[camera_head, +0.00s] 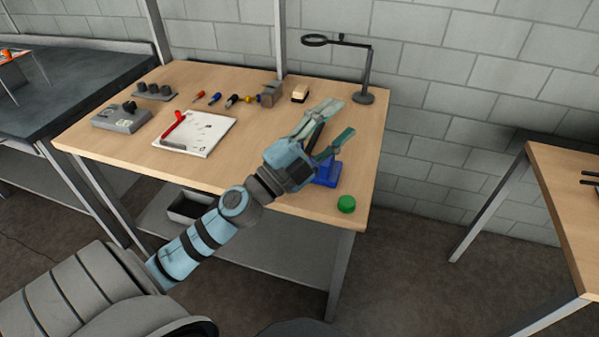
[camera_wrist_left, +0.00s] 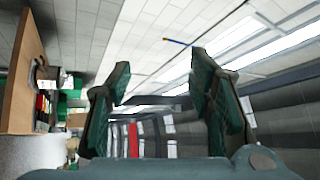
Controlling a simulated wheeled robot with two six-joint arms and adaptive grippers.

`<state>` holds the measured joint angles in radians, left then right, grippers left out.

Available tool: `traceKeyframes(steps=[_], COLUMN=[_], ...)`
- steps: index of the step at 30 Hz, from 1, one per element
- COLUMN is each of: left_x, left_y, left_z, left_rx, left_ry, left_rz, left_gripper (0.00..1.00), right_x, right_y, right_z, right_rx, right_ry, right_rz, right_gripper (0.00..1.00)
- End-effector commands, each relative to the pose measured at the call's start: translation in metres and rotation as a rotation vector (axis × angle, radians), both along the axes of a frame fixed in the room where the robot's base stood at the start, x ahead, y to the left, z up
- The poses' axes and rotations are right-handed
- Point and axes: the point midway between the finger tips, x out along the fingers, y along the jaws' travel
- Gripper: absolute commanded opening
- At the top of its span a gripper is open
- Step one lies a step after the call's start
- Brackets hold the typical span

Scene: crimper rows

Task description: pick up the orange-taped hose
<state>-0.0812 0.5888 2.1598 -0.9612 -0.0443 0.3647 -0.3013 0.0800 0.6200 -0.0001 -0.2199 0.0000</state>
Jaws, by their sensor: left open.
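I cannot make out an orange-taped hose for certain in either view. A row of small tools or fittings with red, blue, dark and yellow parts (camera_head: 231,101) lies at the back of the wooden bench (camera_head: 290,195); they are too small to tell apart. My left gripper (camera_head: 343,118) is open over the right part of the bench, its fingers pointing to the back right. Nothing shows between its fingers, which also appear spread in the left wrist view (camera_wrist_left: 160,80). The gripper partly hides a blue object (camera_head: 327,174). My right gripper is not in view.
A magnifier lamp (camera_head: 367,70) stands at the back right, beyond the gripper. A green cap (camera_head: 346,204) sits near the front right corner. A clipboard (camera_head: 196,135), a grey device (camera_head: 121,118) and a grey block (camera_head: 271,93) also occupy the bench. Its front middle is mostly clear.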

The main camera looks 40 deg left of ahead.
Motion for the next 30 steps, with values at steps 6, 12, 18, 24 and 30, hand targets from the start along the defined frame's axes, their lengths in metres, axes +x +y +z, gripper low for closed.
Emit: traceKeyframes(steps=[6,12,18,24,30], left_x=[0.002,-0.016,-0.016,0.008,0.020], left_y=[-0.030,0.127,0.153,0.144,0.137], left_z=[-0.052,-0.101,-0.125,-0.171,-0.195], left_rx=[1.033,1.537,1.573,1.574,1.575], left_ry=[0.075,0.707,0.847,0.843,0.841], left_rz=[-0.458,-0.467,-0.453,-0.454,-0.455], left_gripper=[0.47,0.47,0.47,0.47,0.47], right_x=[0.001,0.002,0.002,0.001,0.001], right_y=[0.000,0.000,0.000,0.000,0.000], right_z=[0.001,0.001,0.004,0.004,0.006], right_rx=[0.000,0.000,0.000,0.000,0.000], right_ry=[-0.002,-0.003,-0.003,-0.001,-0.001], right_rz=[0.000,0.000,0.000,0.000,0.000], right_gripper=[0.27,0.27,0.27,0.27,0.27])
